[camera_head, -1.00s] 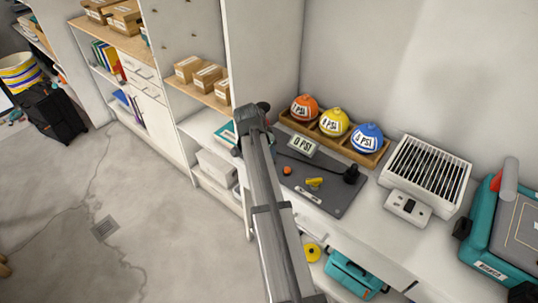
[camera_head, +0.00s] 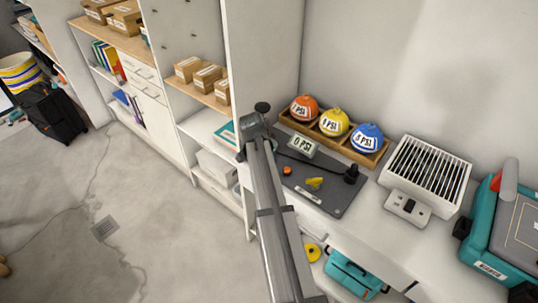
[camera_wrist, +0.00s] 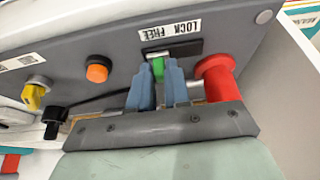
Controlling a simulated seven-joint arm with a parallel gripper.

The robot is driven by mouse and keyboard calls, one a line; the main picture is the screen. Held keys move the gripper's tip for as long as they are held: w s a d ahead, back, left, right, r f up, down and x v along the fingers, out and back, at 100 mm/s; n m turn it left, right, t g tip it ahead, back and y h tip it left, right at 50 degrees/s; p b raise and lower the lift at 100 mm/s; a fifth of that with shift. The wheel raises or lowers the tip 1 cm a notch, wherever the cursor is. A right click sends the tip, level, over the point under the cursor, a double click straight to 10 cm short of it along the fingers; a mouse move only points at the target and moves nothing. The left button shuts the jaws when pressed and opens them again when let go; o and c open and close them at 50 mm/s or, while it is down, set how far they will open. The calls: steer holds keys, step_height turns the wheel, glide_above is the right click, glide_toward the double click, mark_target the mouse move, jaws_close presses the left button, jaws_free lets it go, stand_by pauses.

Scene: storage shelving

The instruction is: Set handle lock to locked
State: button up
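The handle lock is a small green tab (camera_wrist: 158,68) in a dark slot on the grey panel (camera_wrist: 125,50) in the wrist view. An upside-down label (camera_wrist: 170,29) reading LOCK and FREE is above the slot. The tab is at the slot's left part, by the FREE word. My gripper (camera_wrist: 159,72) has its blue fingertips on either side of the tab with a narrow gap; contact is unclear. A red knob or handle (camera_wrist: 218,80) is just right of the fingers. In the head view my arm hides the lock and fingers.
An orange button (camera_wrist: 97,70), a yellow knob (camera_wrist: 35,95) and a black fitting (camera_wrist: 54,122) are left on the panel. In the head view, PSI balls (camera_head: 334,122) sit in a wooden tray behind the board (camera_head: 325,200); a white vented box (camera_head: 425,172) is right.

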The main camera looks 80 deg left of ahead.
jaws_close()
steer(key=shift+s+a, duration=1.35)
steer(key=shift+o, duration=2.4)
jaws_free()
steer(key=v, duration=1.4)
steer(key=shift+w+f, duration=0.1)
steer(key=shift+w, duration=0.05)
